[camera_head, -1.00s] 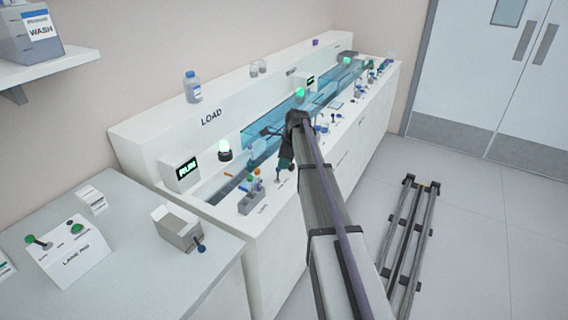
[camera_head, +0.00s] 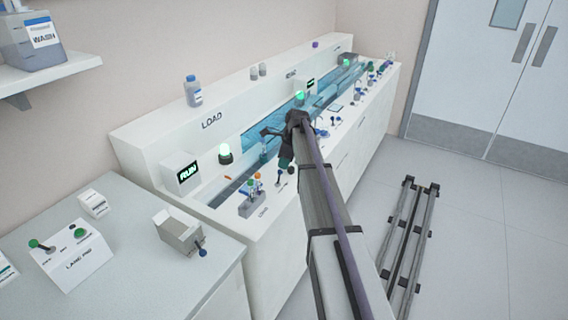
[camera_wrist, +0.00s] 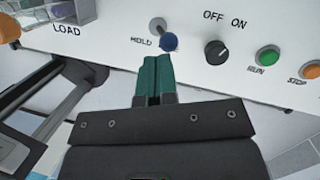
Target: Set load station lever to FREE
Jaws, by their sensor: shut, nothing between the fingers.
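The load station lever shows in the wrist view as a grey stem with a blue knob (camera_wrist: 168,42), beside the word HOLD on the white panel. A FREE label cannot be made out. My gripper (camera_wrist: 154,62) has green fingers, shut together and empty. Their tips are just below the knob in the picture; I cannot tell whether they touch it. In the head view my gripper (camera_head: 285,162) is over the front ledge of the load end, by the tube rack. The lever is small there and partly hidden by my arm.
A black OFF/ON knob (camera_wrist: 215,52), a green RUN button (camera_wrist: 268,56) and an orange STOP button (camera_wrist: 312,70) sit right of the lever. A tube rack (camera_head: 251,205) stands on the ledge to the left. The blue track channel lies behind.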

